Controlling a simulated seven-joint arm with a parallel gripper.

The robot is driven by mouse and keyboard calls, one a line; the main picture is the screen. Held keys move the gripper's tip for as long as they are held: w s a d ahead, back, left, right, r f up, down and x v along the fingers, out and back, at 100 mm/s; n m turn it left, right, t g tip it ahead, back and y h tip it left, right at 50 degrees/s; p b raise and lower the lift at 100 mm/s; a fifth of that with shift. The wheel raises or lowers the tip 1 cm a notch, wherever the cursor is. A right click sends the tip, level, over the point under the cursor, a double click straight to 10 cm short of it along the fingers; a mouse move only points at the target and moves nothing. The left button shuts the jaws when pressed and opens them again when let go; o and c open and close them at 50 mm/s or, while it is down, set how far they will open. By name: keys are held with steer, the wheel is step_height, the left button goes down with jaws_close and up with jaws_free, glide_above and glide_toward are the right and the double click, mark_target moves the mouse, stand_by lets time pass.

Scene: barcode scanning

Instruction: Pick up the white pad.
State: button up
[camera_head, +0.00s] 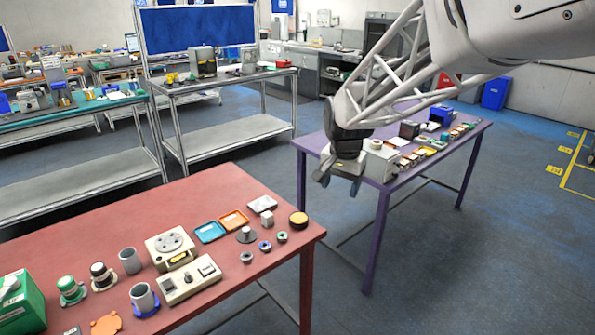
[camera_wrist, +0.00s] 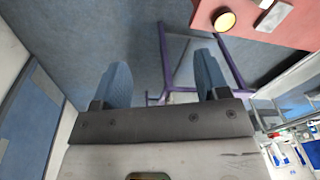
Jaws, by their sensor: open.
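A flat white pad (camera_head: 262,203) lies on the red table (camera_head: 215,188) near its far right edge, beside an orange tray. In the wrist view a pale flat piece, likely the same pad (camera_wrist: 274,16), shows at the top right on the red table. My gripper (camera_head: 338,184) hangs in the air to the right of and above the red table, apart from the pad. In the wrist view my gripper (camera_wrist: 163,80) has its two blue fingers spread with nothing between them.
A round yellow-topped piece (camera_head: 299,220) sits near the pad, with an orange tray (camera_head: 233,219) and a blue tray (camera_head: 209,232) to the pad's left. Behind my gripper, a purple table (camera_head: 480,125) holds several items. Open floor separates the tables.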

steer(key=w+a+f+m, duration=0.2)
steer(key=w+a+f, duration=0.8)
steer(key=w+a, duration=0.3)
steer(key=m+g, duration=0.1)
steer(key=m, duration=0.1)
glide_above(267, 214)
steer(key=f, duration=1.1)
steer(key=shift+s+d+f, duration=0.1)
steer(key=shift+d+f, duration=0.1)
steer(key=shift+f, duration=0.05)
steer(key=shift+w+a+f, duration=0.2)
steer(key=shift+a+f, duration=0.15)
steer(key=shift+f, duration=0.1)
steer(key=shift+f, duration=1.25)
steer(key=shift+d+f, duration=0.15)
steer(key=shift+f, duration=2.5)
